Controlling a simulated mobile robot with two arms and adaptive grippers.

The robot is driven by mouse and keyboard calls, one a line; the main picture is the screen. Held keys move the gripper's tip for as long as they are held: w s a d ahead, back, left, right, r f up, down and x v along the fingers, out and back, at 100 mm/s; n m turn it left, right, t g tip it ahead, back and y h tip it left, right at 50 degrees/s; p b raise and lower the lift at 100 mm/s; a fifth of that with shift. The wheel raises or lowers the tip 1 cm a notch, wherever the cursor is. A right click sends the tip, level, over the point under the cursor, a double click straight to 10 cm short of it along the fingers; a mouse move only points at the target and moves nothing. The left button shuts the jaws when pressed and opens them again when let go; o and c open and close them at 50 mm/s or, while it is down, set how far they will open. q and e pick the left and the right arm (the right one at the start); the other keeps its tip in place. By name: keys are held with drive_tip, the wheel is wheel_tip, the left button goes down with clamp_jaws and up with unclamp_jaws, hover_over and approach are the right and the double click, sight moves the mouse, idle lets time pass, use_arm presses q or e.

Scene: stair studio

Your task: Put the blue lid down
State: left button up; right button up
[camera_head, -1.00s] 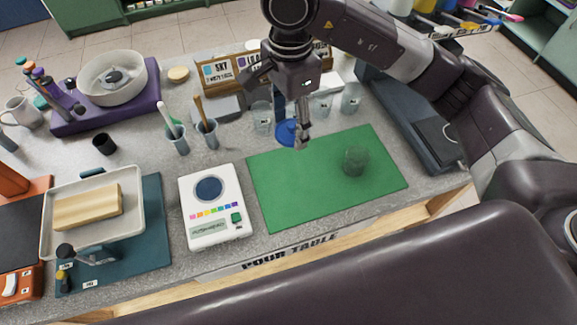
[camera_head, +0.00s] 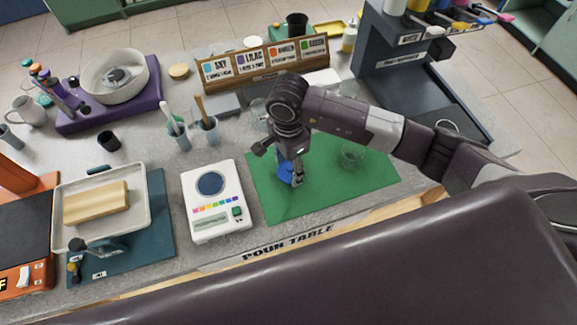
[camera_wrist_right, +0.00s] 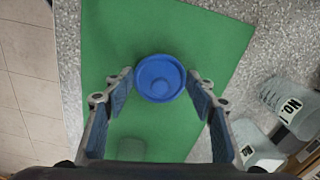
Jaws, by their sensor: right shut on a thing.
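The round blue lid (camera_head: 285,173) is at the left part of the green mat (camera_head: 330,190). My right gripper (camera_head: 293,168) is shut on the lid. In the right wrist view the lid (camera_wrist_right: 160,78) shows from above between the two fingers (camera_wrist_right: 164,95), with green mat around it. The lid looks close over the mat; whether it touches cannot be told. A clear cup (camera_head: 352,156) stands on the mat to the right of the lid. My left gripper is not in view.
A white scale (camera_head: 217,225) stands left of the mat. Clear cups (camera_wrist_right: 290,95) stand beyond the mat, near a wooden sign rack (camera_head: 268,68). A dark rack (camera_head: 415,75) is at the back right. The mat's front part is bare.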

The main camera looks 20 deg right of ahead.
drive_tip(key=shift+f, duration=0.7)
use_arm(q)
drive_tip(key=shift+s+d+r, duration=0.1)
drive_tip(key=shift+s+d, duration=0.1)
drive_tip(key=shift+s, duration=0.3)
use_arm(e)
drive_tip(key=shift+f, duration=0.2)
drive_tip(key=o, duration=0.8)
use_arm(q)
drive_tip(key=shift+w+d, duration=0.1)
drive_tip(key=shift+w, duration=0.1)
use_arm(e)
drive_tip(key=shift+r, duration=0.15)
